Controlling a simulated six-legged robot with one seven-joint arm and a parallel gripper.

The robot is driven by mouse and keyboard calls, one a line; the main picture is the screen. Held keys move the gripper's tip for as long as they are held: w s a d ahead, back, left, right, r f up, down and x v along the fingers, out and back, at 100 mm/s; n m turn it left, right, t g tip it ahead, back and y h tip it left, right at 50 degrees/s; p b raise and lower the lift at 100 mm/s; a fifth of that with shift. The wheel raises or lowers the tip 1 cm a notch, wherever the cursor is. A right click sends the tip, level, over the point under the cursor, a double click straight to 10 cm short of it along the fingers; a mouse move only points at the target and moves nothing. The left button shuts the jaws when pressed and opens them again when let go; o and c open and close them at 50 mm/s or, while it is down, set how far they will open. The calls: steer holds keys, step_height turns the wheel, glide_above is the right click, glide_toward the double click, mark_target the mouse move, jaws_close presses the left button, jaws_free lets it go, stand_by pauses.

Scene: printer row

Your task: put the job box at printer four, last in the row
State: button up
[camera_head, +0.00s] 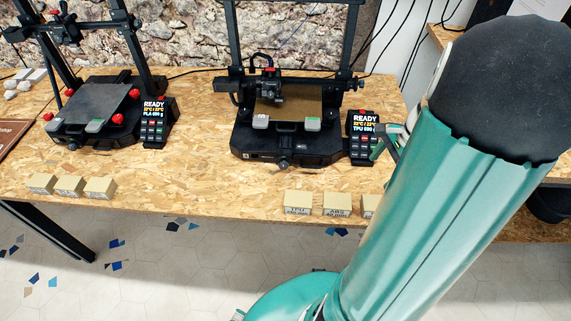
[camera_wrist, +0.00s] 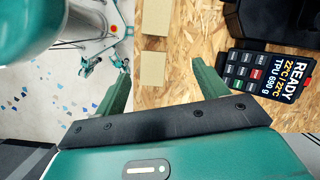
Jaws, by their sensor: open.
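Small tan boxes stand along the table's front edge. In the head view, one marked TPU (camera_head: 297,203) and one marked ABS (camera_head: 337,204) stand beside a third (camera_head: 369,206), partly hidden by my arm. Three more (camera_head: 70,186) stand at the left. I cannot tell which is the job box. In the wrist view, my gripper (camera_wrist: 160,66) is open, its green fingers spread to either side of a tan box (camera_wrist: 153,71). I see no contact; the height gap is unclear. Another box (camera_wrist: 154,22) lies beyond. I cannot identify printer four.
A black printer (camera_head: 285,140) with a TPU display (camera_head: 363,123) stands behind the right boxes; the display also shows in the wrist view (camera_wrist: 268,75). A PLA printer (camera_head: 95,115) stands left. The table (camera_head: 200,180) is bare between box groups. My arm hides much of the right side.

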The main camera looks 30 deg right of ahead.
steer(key=a+r+n+t+h, duration=0.1)
steer(key=a+r+n, duration=0.4)
steer(key=a, duration=0.5)
steer(key=a+r+n+t+h, duration=0.1)
steer(key=a+r+n, duration=0.5)
steer(key=a+n, duration=0.2)
steer(key=a+r+n+t+h, duration=0.1)
steer(key=a+r+n, duration=0.4)
steer(key=a, duration=0.6)
steer(key=shift+w+a+r+n+t, duration=0.2)
steer(key=shift+a+n+t, duration=0.2)
steer(key=shift+n, duration=0.8)
